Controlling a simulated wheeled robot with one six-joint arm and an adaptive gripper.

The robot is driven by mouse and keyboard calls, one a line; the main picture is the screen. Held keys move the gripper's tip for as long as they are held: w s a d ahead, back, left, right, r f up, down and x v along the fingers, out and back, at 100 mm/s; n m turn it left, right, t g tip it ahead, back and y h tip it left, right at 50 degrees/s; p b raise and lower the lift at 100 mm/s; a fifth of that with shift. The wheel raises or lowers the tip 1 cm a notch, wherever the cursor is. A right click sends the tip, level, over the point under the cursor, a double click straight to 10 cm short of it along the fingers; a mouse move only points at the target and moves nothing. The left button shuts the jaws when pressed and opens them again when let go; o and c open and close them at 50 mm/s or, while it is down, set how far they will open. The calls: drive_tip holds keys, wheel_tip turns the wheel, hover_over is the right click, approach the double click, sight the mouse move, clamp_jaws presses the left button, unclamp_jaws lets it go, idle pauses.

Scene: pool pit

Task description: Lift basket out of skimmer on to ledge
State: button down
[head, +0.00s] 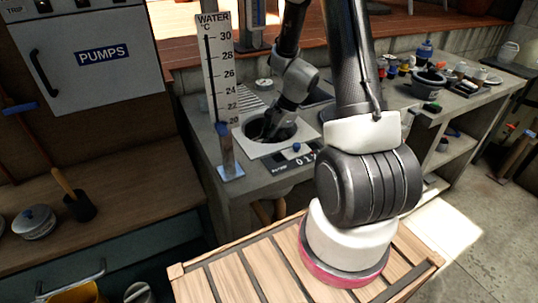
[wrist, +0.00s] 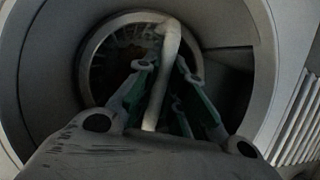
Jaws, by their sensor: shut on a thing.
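The skimmer (head: 257,151) is a round dark well in a pale square plate on the grey ledge (head: 204,140). Its round wall fills much of the wrist view (wrist: 50,70). The basket (wrist: 92,52) sits down inside it, a slatted ring with a pale curved handle (wrist: 158,85) arching over it. My gripper (head: 268,130) reaches down into the well in the head view, its tips hidden. In the wrist view my gripper (wrist: 170,68) is shut on the handle, with a finger on each side. The basket's body is mostly hidden and dark.
A tall water thermometer (head: 215,75) stands at the ledge's left corner, close to the well. A small meter (head: 297,153) is at the front edge. Bottles and a dark pot (head: 430,82) crowd the right-hand ledge. A slatted wooden top (head: 235,275) lies in front.

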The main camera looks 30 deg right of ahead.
drive_tip(key=shift+r, duration=0.1)
wheel_tip(320, 180, up, 18)
idle(0.5)
idle(0.4)
drive_tip(key=shift+r, duration=1.1)
